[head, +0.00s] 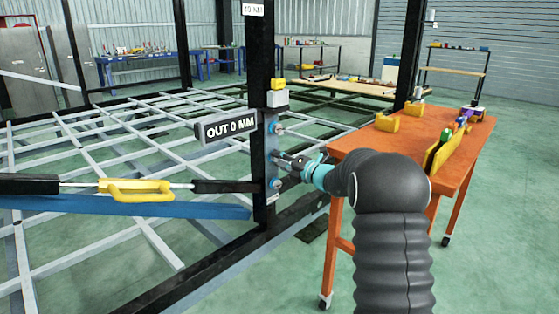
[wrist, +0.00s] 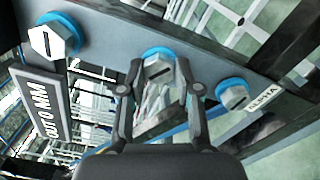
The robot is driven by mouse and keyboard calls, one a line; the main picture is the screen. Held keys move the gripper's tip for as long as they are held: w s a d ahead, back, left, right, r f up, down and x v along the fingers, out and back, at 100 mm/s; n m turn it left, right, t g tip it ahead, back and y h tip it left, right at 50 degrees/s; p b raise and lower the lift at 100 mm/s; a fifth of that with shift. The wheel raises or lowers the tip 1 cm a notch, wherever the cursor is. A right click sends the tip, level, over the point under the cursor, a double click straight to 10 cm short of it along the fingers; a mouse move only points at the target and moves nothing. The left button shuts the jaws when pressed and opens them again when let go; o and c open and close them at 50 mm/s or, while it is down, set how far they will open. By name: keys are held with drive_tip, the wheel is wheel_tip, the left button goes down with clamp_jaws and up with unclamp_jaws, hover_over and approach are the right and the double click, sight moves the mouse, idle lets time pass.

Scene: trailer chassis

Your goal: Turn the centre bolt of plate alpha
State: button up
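Plate alpha (head: 269,145) is a grey upright plate on a black post. In the wrist view the plate (wrist: 110,35) crosses the picture at a slant, with a label reading ALPHA (wrist: 262,99) at its right end. It carries three bolts with blue rings and a dark slot in each head. The centre bolt (wrist: 158,71) lies between the fingertips of my gripper (wrist: 159,68). The fingers stand on either side of its head, with a small gap showing; contact cannot be told. In the head view my gripper (head: 284,161) reaches the plate and largely hides the centre bolt.
The outer bolts sit left (wrist: 53,37) and right (wrist: 233,94) of the centre bolt. A sign reading OUT 0 MM (head: 227,128) stands beside the plate. A yellow-handled ratchet bar (head: 135,188) meets the post from the left. An orange table (head: 455,145) stands close right of my arm.

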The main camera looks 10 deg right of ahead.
drive_tip(key=o, duration=0.3)
drive_tip(key=shift+d+f, duration=0.1)
drive_tip(key=shift+d, duration=0.05)
drive_tip(key=v, duration=1.2)
